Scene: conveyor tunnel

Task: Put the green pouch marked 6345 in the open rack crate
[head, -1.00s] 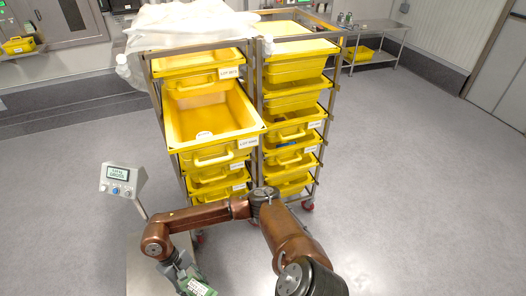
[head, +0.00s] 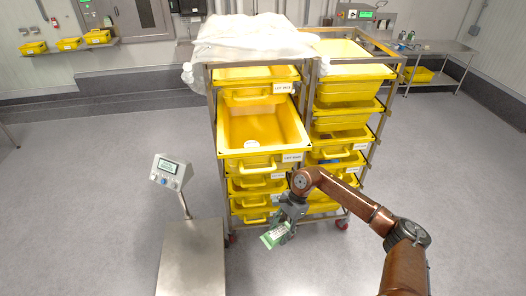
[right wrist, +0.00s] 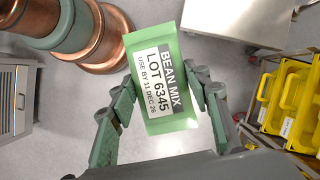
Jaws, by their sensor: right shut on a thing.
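The green pouch (head: 273,238) hangs low in front of the rack in the head view. In the right wrist view the pouch (right wrist: 160,45) shows a label reading BEAN MIX, LOT 6345. My right gripper (head: 284,222) is shut on the pouch, with a finger on each side of it in the right wrist view (right wrist: 165,82). The open rack crate (head: 233,132) is yellow and pulled out from the left rack column, above and behind the gripper. My left gripper is not in view.
Shut yellow crates (head: 255,203) sit below the open one, and more fill the right column (head: 345,90). Clear plastic sheeting (head: 255,38) covers the rack's top left. A scale (head: 190,255) with a display post stands left of the gripper. Open floor lies around.

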